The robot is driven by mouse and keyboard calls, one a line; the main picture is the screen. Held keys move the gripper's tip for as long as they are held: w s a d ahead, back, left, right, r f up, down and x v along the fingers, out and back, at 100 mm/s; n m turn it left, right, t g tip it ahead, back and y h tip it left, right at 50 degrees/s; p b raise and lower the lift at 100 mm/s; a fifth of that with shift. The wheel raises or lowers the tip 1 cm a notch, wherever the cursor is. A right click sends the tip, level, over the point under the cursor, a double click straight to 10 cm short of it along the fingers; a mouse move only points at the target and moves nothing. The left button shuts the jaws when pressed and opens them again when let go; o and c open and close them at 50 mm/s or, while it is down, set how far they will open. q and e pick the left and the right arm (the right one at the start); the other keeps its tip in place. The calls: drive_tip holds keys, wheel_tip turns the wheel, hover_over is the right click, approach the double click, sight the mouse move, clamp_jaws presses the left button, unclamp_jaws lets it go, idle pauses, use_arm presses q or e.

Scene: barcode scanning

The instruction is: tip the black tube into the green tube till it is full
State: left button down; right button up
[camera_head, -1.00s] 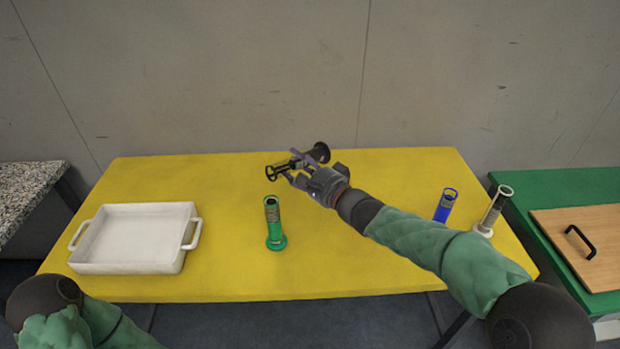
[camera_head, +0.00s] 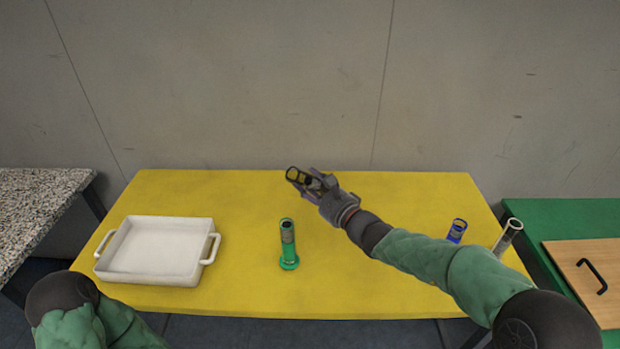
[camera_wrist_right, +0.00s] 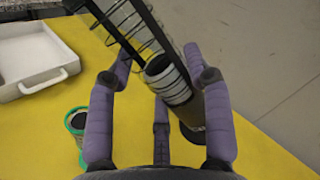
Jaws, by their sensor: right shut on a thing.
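My right gripper (camera_head: 312,185) is shut on the black tube (camera_head: 298,176) and holds it above the back middle of the yellow table. The tube's mouth faces the head camera; its base is hidden behind my fingers. In the right wrist view the black tube (camera_wrist_right: 140,28) slants between my purple fingers. The green tube (camera_head: 287,240) stands upright on the table, nearer the front and a little left of the black tube, apart from it. Its rim also shows in the wrist view (camera_wrist_right: 75,122). Only my left arm shows at lower left; its gripper is out of view.
A white tray (camera_head: 208,245) with two handles sits on the left of the table. A blue tube (camera_head: 457,231) and a clear tube (camera_head: 507,238) stand at the right, partly behind my right arm. A green table (camera_head: 560,215) with a wooden board (camera_head: 570,262) is farther right.

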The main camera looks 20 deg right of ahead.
drive_tip(key=m+p, duration=0.2)
drive_tip(key=r+m+p, duration=0.1)
drive_tip(key=m+p, duration=0.1)
drive_tip(key=p, duration=0.1)
drive_tip(key=d+r+m+p, duration=0.1)
drive_tip(key=m+p, duration=0.1)
drive_tip(key=shift+w, duration=0.2)
drive_tip(key=m+p, duration=0.2)
drive_tip(key=shift+w+d+r+m+p, duration=0.15)
drive_tip(key=shift+d+m+p, duration=0.1)
drive_tip(key=shift+m+p, duration=0.15)
drive_tip(key=shift+m, duration=0.3)
drive_tip(key=shift+d, duration=0.1)
